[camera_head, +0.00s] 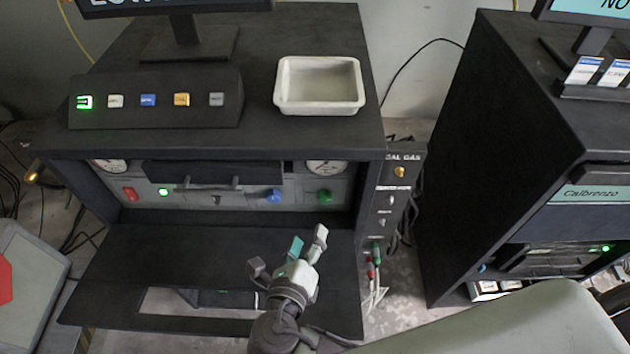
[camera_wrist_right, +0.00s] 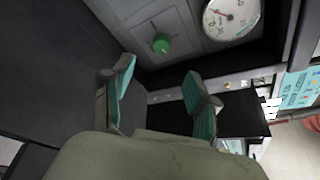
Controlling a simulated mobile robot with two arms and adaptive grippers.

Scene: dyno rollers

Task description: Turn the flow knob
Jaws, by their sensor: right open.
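A green knob (camera_head: 325,196) sits on the grey control panel, at its right end below a round gauge. It also shows in the right wrist view (camera_wrist_right: 162,44). A blue knob (camera_head: 273,196) sits to its left on the same panel. I cannot read which one is labelled flow. My right gripper (camera_head: 290,252) is open and empty, over the dark shelf in front of the panel and apart from the knobs. In the right wrist view, its teal-padded fingers (camera_wrist_right: 160,88) are spread, with the green knob beyond the gap. My left gripper is not in view.
The panel is recessed under a cabinet top (camera_head: 220,60) holding a white tray (camera_head: 320,108) and a button box (camera_head: 155,115). A side gas panel (camera_head: 392,185) with hoses stands to the right. A round gauge (camera_wrist_right: 230,17) is close to the green knob.

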